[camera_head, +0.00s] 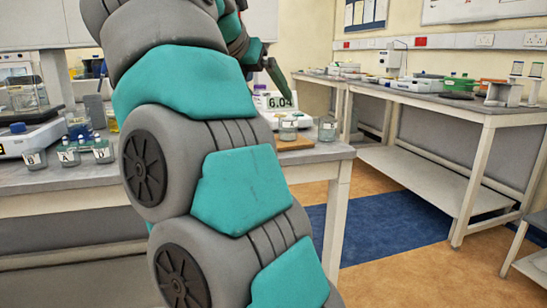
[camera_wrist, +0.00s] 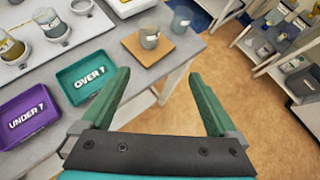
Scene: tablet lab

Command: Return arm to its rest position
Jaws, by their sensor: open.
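My gripper (camera_wrist: 157,102) is open and empty in the wrist view, its two green fingers spread wide. It hangs above the front edge of the grey lab table (camera_wrist: 192,52), with the floor showing between and past the fingers. In the head view my arm rises large through the middle and hides part of the table (camera_head: 330,153).
A teal "OVER 7" tray (camera_wrist: 86,77) and a purple "UNDER 7" tray (camera_wrist: 27,115) lie left of the gripper. A side bench (camera_head: 430,98) with lab gear runs along the right. Floor between the benches is clear.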

